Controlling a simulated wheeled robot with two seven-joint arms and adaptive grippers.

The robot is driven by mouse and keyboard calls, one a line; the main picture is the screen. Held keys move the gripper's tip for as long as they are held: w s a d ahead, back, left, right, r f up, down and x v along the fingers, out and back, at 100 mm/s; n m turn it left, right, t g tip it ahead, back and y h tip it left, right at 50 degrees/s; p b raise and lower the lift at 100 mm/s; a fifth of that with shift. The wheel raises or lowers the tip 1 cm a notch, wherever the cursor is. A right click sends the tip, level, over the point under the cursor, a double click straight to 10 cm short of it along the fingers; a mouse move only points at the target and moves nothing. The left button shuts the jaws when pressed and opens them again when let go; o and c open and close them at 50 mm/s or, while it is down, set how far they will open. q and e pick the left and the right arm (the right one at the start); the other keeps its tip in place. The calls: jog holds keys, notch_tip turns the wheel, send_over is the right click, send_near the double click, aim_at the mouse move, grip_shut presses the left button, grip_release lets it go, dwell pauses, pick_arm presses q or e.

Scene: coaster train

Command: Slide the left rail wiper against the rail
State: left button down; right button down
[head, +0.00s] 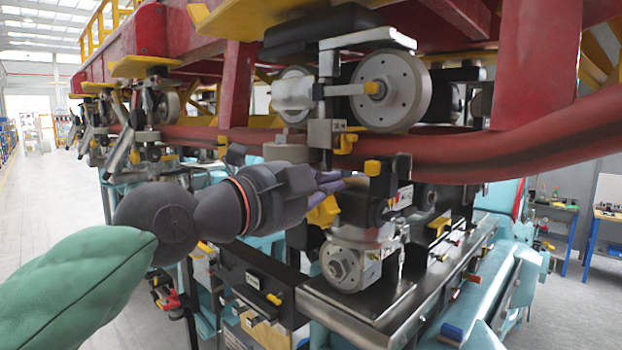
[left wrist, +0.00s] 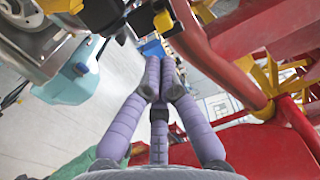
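My left gripper (head: 328,185) reaches in from the left, with a green sleeve and purple fingers. In the left wrist view its fingers (left wrist: 160,80) converge with their tips together, and nothing shows clearly held between them. A yellow wiper-like piece (head: 323,212) is just by the fingertips in the head view. A yellow piece (left wrist: 162,20) also shows just beyond the tips in the left wrist view. I cannot tell whether the fingers touch it. The red tubular rail (head: 480,152) runs above and to the right; it also shows in the left wrist view (left wrist: 215,65). My right gripper is not in view.
A grey wheel (head: 390,90) sits above the rail and a lower wheel (head: 345,265) below it. Yellow-tipped brackets (head: 372,167) crowd the fingers on the right. The red train frame (head: 535,60) is overhead. Open floor (head: 50,215) lies to the left.

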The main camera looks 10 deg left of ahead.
aim_at(370, 173)
pick_arm(q)
jog(key=p+x, duration=0.2)
jog(key=x, duration=0.6)
jog(key=shift+w, duration=0.1)
jog(key=shift+d, duration=0.1)
jog(key=shift+w+f, duration=0.1)
jog(key=shift+w+d+b, duration=0.2)
jog(key=shift+d+b, duration=0.05)
jog(key=shift+b, duration=0.2)
jog(key=shift+a, duration=0.1)
